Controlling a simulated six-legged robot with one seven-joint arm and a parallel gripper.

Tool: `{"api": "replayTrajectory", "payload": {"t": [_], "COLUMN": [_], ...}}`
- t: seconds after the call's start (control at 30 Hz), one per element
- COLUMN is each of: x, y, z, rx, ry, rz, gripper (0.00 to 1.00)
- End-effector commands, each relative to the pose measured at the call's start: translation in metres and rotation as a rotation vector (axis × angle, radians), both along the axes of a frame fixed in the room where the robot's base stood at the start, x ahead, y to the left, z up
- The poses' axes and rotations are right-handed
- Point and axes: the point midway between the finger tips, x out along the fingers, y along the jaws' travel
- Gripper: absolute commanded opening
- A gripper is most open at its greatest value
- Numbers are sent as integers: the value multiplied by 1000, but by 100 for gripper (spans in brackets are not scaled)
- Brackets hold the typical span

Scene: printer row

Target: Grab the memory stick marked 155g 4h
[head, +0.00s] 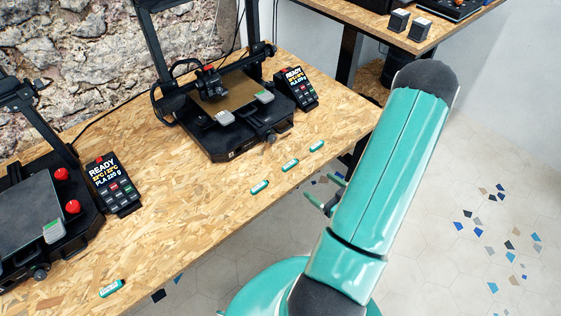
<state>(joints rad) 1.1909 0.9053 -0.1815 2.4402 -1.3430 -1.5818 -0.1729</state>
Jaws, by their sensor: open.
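Several small teal-and-white memory sticks lie on the chipboard bench (215,215). Three lie in a slanting row in front of the middle printer: a left one (260,187), a middle one (290,165) and a right one (317,146). One more stick (111,288) lies apart at the lower left, near the bench's front edge. Their markings are too small to read, so I cannot tell which is 155g 4h. My gripper (325,190) is open, with its teal fingertips showing to the left of my arm, beyond the bench's front edge in the picture. My arm partly hides it.
Another printer (35,225) and screen (113,184) stand at the left. Bench is clear between.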

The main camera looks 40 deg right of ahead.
Motion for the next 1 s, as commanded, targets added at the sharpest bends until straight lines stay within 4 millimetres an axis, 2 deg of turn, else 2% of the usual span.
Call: {"api": "replayTrajectory", "payload": {"t": [0.07, 0.17, 0.5, 0.77, 1.0], "x": [-5, 1, 61, 85, 122], "y": [1, 1, 1, 2, 4], "z": [-1, -2, -11, -15, -21], "rx": [16, 17, 15, 14, 14], "ry": [-18, -25, -24, -23, -23], "rz": [-7, -8, -12, -10, -10], "gripper": [82, 82, 82, 82, 82]}}
